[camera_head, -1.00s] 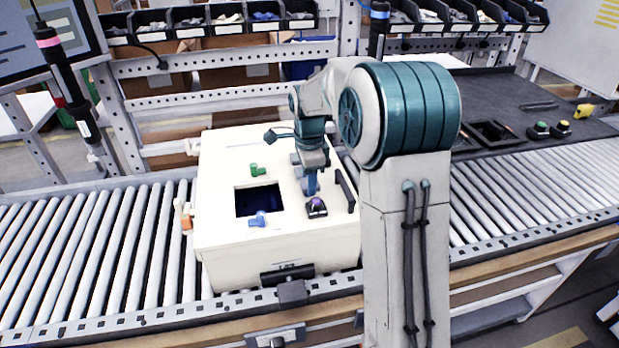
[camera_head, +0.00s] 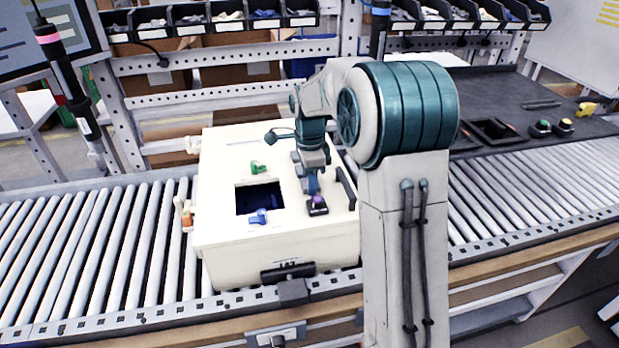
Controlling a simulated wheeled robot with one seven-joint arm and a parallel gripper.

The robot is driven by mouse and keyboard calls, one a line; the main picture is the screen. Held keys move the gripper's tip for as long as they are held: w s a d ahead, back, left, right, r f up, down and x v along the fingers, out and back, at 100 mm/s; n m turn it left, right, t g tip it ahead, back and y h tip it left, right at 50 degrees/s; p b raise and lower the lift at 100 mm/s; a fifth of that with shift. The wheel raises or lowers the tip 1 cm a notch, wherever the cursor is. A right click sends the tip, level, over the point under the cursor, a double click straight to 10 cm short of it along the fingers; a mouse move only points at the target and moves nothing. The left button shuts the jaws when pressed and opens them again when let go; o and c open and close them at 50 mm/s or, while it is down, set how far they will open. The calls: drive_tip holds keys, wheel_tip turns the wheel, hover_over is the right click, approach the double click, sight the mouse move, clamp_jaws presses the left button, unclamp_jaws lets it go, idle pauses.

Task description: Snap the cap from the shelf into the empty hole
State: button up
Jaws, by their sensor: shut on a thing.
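The cream box (camera_head: 222,205) stands on the roller conveyor. On the right of its top is a small black block (camera_head: 318,211) with a purple cap (camera_head: 318,201) at its upper face. My gripper (camera_head: 314,192) points down from above and is shut on the purple cap, at the block. The fingertips are small and partly merge with the cap, so I cannot tell whether the cap is fully seated. The block's hole is hidden under the cap.
The box top has a dark square opening (camera_head: 259,198), a green part (camera_head: 258,167), a blue part (camera_head: 258,216) and a black handle (camera_head: 346,188). Rollers beside the box are clear.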

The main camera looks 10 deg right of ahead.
drive_tip(key=shift+f, duration=0.4)
idle(1.2)
drive_tip(key=o, duration=1.2)
wheel_tip(320, 180, up, 14)
drive_tip(key=shift+f, duration=0.1)
drive_tip(key=s+f+n+t, duration=0.1)
drive_tip(key=s+f+n, duration=0.1)
drive_tip(key=s+n, duration=0.3)
drive_tip(key=s+f+n+t, duration=0.1)
drive_tip(key=s+f+n, duration=0.2)
drive_tip(key=s, duration=1)
drive_tip(key=s+f+n, duration=0.2)
drive_tip(key=s+n, duration=0.7)
drive_tip(key=shift+s+f+t, duration=0.1)
drive_tip(key=shift+f+t, duration=0.3)
